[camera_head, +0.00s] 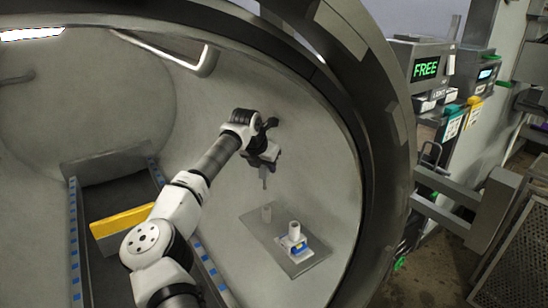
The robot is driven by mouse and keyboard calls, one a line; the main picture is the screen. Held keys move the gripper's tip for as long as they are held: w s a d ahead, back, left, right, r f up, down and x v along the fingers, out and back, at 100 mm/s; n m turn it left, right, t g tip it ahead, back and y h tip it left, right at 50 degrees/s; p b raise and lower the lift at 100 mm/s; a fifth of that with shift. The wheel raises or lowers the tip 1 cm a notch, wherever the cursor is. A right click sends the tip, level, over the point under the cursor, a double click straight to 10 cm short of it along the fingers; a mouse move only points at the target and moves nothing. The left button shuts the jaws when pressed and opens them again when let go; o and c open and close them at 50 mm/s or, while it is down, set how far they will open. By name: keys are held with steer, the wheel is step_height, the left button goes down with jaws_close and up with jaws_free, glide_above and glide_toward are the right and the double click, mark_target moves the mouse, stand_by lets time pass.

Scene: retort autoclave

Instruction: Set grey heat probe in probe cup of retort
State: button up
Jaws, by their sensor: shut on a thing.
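My gripper (262,161) is inside the round retort, near its right inner wall. It is shut on a small grey piece that hangs below the jaws, seemingly the grey heat probe (264,182); the jaws hide its upper part. Below, a grey plate (262,233) bears a short grey cylinder (266,214) and a taller pale cylinder (294,230) on a white base with blue and yellow marks. Which of these is the probe cup, I cannot tell for sure. The held piece is above the short cylinder in the picture, apart from it.
The retort's thick dark rim (378,190) curves round the right side. A yellow bar (122,221) lies across the rails at left, partly behind my arm. A bent pipe (205,62) runs along the upper wall. Outside right, a control box (424,68) reads FREE.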

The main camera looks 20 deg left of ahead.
steer(key=shift+w, duration=0.4)
steer(key=shift+f, duration=0.15)
steer(key=shift+d+f+b, duration=0.1)
steer(key=shift+f+b, duration=3.35)
steer(key=shift+f, duration=2.4)
steer(key=shift+f, duration=0.45)
steer(key=o, duration=1.1)
steer(key=shift+c, duration=0.2)
